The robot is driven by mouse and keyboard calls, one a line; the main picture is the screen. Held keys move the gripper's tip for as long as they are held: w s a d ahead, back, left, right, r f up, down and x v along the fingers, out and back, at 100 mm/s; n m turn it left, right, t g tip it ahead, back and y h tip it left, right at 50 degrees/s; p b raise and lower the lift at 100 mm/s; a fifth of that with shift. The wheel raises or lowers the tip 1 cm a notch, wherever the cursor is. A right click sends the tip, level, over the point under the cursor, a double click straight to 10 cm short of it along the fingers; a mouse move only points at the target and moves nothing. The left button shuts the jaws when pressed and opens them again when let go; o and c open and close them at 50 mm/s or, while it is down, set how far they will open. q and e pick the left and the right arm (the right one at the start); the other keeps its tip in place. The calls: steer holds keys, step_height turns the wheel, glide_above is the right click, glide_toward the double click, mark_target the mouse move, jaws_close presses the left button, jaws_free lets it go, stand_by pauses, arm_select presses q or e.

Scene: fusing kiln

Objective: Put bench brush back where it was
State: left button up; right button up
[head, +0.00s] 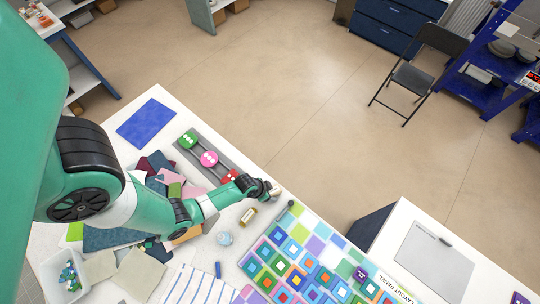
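My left gripper (268,188) reaches in from the left over the white table (330,228), just right of the grey strip with the round pieces. A small pale beige piece shows at its fingertips; whether the fingers are closed on it is too small to tell. I cannot pick out a bench brush for certain. A thin dark tool with a rounded end (283,213) lies just below the gripper. A small cream-and-gold cylinder (249,216) lies to its left. My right gripper is not in view.
Colored square tiles (310,265) cover the table's front right. A grey strip (199,155) holds green, pink and red round pieces. A blue sheet (146,122), a clear jar (225,238) and a white bin (62,279) stand around. A grey panel (433,262) lies right.

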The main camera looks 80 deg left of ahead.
arm_select(q)
steer(key=shift+o, duration=0.5)
steer(key=shift+r, duration=0.1)
steer(key=shift+r+p, duration=0.3)
steer(key=p+v, duration=0.3)
steer(key=v, duration=0.3)
steer(key=shift+s+r, duration=0.1)
steer(key=shift+r, duration=0.1)
steer(key=shift+s+r, duration=0.2)
steer(key=shift+r, duration=0.15)
